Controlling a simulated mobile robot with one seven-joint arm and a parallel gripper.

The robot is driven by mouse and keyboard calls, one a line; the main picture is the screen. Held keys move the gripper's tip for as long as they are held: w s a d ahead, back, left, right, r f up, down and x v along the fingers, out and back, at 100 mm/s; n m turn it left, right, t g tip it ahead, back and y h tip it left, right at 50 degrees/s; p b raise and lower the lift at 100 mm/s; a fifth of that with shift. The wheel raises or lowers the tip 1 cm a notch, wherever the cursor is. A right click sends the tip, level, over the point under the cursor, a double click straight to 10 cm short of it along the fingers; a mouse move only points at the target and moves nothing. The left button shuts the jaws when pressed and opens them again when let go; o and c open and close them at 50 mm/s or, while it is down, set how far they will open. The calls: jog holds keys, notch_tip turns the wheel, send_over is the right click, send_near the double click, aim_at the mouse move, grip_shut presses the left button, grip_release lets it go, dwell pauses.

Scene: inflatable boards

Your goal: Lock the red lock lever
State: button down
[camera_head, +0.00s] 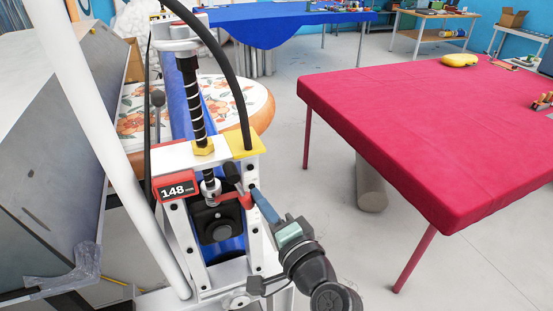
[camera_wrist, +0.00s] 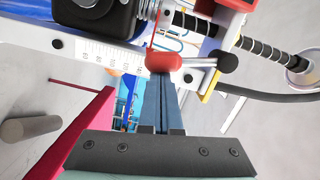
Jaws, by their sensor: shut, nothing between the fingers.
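The red lock lever (camera_head: 236,198) is on the white upright frame in the head view, beside a black clamp block (camera_head: 217,224). In the wrist view the lever's rounded red end (camera_wrist: 163,62) is in the middle, with a metal rod running right from it to a black knob (camera_wrist: 228,62). My gripper (camera_head: 255,190) comes in from the lower right, its blue fingers at the lever's right side. In the wrist view my gripper (camera_wrist: 160,82) is shut and empty, its tips right at the red end. I cannot tell whether they touch it.
A threaded spindle (camera_head: 190,100) and a black hose (camera_head: 235,90) rise above the frame. A red display reading 148 (camera_head: 175,188) is on its left. A pink-red covered table (camera_head: 430,120) stands to the right, with open floor between.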

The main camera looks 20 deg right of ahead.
jog(key=shift+a+f+m, duration=0.4)
jog(key=shift+a+m, duration=0.3)
jog(key=shift+a, duration=0.15)
jog(key=shift+a, duration=0.1)
